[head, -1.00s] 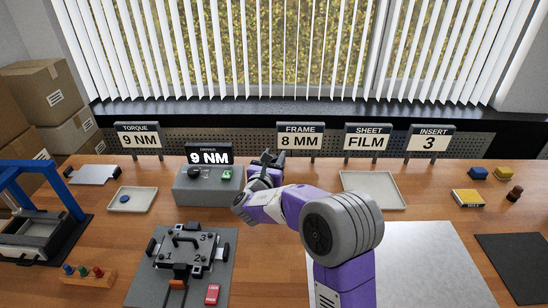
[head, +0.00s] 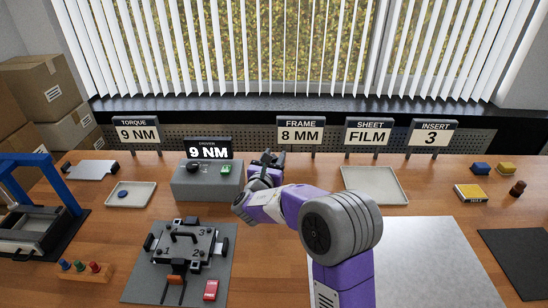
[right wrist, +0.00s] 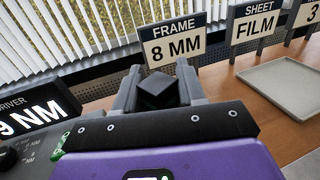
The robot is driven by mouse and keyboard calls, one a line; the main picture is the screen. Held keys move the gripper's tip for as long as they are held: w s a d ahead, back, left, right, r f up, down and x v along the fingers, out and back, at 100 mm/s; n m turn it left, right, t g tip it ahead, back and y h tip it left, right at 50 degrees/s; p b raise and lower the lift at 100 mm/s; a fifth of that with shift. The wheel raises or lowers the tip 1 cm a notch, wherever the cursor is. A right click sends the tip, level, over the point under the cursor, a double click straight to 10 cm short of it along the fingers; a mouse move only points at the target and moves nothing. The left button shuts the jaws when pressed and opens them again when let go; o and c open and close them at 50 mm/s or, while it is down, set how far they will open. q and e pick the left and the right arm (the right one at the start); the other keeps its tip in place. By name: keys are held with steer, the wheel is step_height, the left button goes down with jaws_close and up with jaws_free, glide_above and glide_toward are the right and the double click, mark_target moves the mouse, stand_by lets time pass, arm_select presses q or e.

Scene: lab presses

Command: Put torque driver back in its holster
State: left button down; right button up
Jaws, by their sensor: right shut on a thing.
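My right gripper (head: 264,172) is at the back of the table, just right of the grey driver box (head: 207,184) with the lit "9 NM" display (head: 208,149). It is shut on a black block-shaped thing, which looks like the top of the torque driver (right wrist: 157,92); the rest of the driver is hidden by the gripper. In the right wrist view the black end sits between the two grey fingers. I cannot make out the holster; my gripper and arm cover that spot. My left gripper is not in view.
A "FRAME 8 MM" sign (head: 299,133) stands behind the gripper. An empty tray (head: 374,185) is to the right, and a small tray (head: 131,195) to the left. A fixture (head: 186,247) on a grey mat is in front of the box. A pale sheet (head: 430,262) lies front right.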

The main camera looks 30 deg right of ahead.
steer(key=shift+f+b, duration=0.6)
steer(key=shift+f, duration=0.1)
steer(key=o, duration=1.1)
steer(key=shift+o, duration=0.7)
steer(key=shift+s, duration=0.1)
steer(key=p+v, duration=0.1)
steer(key=v, duration=0.6)
steer(key=shift+s+a, duration=0.15)
steer(key=shift+a, duration=0.1)
steer(key=shift+r, duration=0.2)
